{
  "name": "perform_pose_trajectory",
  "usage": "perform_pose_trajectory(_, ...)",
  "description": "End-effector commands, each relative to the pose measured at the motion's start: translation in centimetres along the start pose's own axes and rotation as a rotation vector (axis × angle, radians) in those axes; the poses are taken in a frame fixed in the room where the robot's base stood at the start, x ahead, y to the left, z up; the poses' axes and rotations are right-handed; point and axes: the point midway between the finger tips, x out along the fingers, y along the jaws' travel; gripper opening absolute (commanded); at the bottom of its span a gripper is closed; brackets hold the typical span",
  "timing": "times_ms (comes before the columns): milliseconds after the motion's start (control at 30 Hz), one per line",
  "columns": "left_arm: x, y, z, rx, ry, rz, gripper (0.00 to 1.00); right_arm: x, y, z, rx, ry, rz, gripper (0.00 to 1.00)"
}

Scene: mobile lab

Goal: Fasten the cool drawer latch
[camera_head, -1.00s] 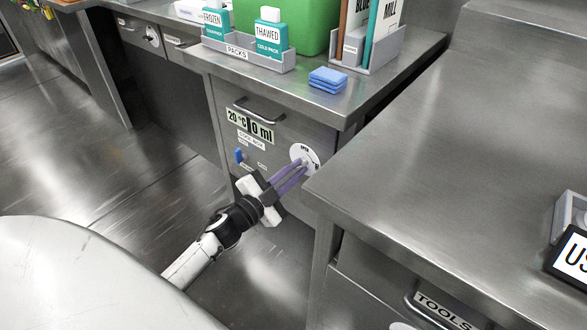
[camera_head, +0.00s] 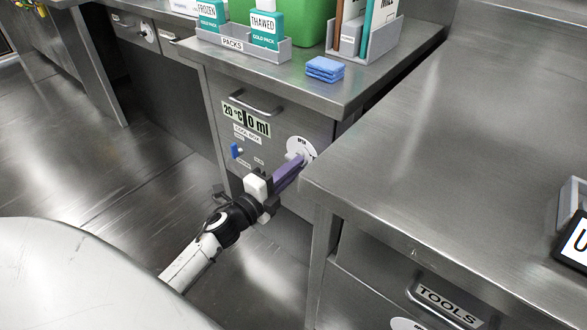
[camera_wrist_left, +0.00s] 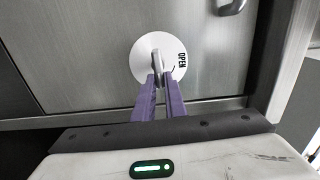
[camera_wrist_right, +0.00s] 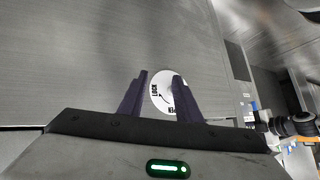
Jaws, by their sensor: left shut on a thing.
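The cool drawer (camera_head: 275,125) is a steel front labelled "20 °C" and "COOL BOX", and it looks closed. Its latch is a white round dial (camera_head: 303,147) marked "OPEN", on the right of the front. In the left wrist view the dial (camera_wrist_left: 176,50) has a grey knob (camera_wrist_left: 155,66) at its centre. My left gripper (camera_head: 297,164) is shut on the knob; its purple fingers (camera_wrist_left: 161,82) sit either side of it. My right gripper (camera_wrist_right: 160,82) is open and empty, and shows only in its own wrist view.
The right wrist view shows another white dial (camera_wrist_right: 162,92) marked "LOCK" beyond the fingers. A steel counter (camera_head: 450,150) with a TOOLS drawer (camera_head: 440,305) stands close at the right. Blue pads (camera_head: 325,69) and a packs rack (camera_head: 240,47) are on the bench above.

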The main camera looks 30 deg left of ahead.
Motion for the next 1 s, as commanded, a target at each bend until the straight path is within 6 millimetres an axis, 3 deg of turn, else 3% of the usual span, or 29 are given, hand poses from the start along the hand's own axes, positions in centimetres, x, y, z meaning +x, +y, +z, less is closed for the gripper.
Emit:
perform_pose_trajectory(600,-0.03,0.11,0.2,0.044,-0.004,0.002,0.0,0.24,0.07,-0.18,-0.007,-0.002,-0.002,0.31)
perform_pose_trajectory(633,-0.03,0.11,0.21,0.044,-0.004,0.002,0.14,0.24,0.07,-0.16,-0.007,-0.002,-0.002,0.31)
perform_pose_trajectory(733,-0.03,0.1,0.18,0.043,-0.003,0.002,0.3,0.22,0.05,-0.08,-0.006,-0.004,-0.002,0.31)
perform_pose_trajectory(1000,-0.05,0.08,0.08,0.041,-0.001,0.001,0.3,0.22,-0.1,-0.05,0.003,-0.003,-0.003,0.31)
